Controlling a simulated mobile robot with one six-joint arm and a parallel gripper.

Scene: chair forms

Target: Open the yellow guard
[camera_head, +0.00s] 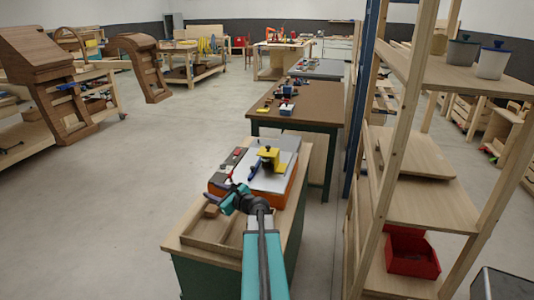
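The yellow guard (269,158) stands on the grey top of an orange-sided machine (281,184), on the wooden-topped bench in front of me. A dark knob shows at its top. I cannot tell from this view whether it is raised or lowered. My gripper (226,185), at the end of my teal arm, is over the left front part of the machine, left of and nearer than the guard. It appears apart from the guard. Its fingers are too small to tell whether they are open or shut. My arm hides part of the machine's front edge.
A shallow wooden tray (215,243) lies on the bench's near end. A wooden shelf rack (420,190) with a red bin (411,254) stands close on the right.

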